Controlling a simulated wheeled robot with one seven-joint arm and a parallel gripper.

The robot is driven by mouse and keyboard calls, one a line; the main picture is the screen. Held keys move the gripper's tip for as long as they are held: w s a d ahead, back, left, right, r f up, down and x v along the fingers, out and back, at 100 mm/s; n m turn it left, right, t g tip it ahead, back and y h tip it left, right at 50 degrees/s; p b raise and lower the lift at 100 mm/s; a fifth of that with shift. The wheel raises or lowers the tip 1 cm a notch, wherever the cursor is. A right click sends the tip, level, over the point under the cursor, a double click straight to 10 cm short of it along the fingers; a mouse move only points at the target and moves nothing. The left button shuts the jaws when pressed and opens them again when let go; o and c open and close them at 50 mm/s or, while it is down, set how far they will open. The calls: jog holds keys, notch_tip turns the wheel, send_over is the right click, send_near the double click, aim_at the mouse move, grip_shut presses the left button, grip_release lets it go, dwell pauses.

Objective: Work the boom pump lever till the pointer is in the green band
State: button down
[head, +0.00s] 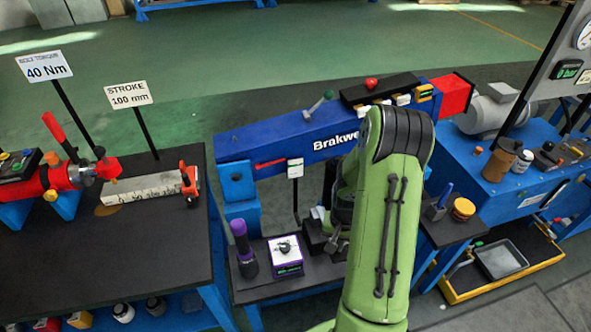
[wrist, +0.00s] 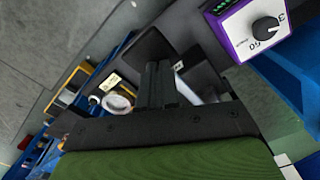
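A blue boom (head: 285,137) lettered "Brakwe…" runs across the middle of the head view. A short lever with a grey-green knob (head: 328,94) stands on its top, left of a red knob (head: 371,83) on a black block. I cannot tell which is the pump lever. A round gauge (head: 585,36) is cut off at the upper right; its pointer and green band cannot be made out. My green arm hides much of the boom's front. In the wrist view my gripper (wrist: 160,72) has its dark fingers together, with nothing visible between them, above a dark shelf.
A purple box with a dial (head: 287,257) stands on the low shelf beside a purple-black torch-like tool (head: 242,248); the box also shows in the wrist view (wrist: 250,30). A black bench (head: 120,255) is at left. Open green floor lies behind the boom.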

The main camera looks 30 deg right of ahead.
notch_tip(320, 180, up, 9)
jog(key=p, duration=0.6)
jog(key=shift+f, duration=0.15)
dwell(1.0)
notch_tip(320, 180, down, 9)
jog(key=b, duration=0.8)
jog(key=shift+f, duration=0.2)
notch_tip(320, 180, up, 10)
jog(key=p, duration=0.6)
jog(key=shift+f+p, duration=0.15)
jog(key=shift+p, duration=0.25)
jog(key=shift+f, duration=0.1)
dwell(0.8)
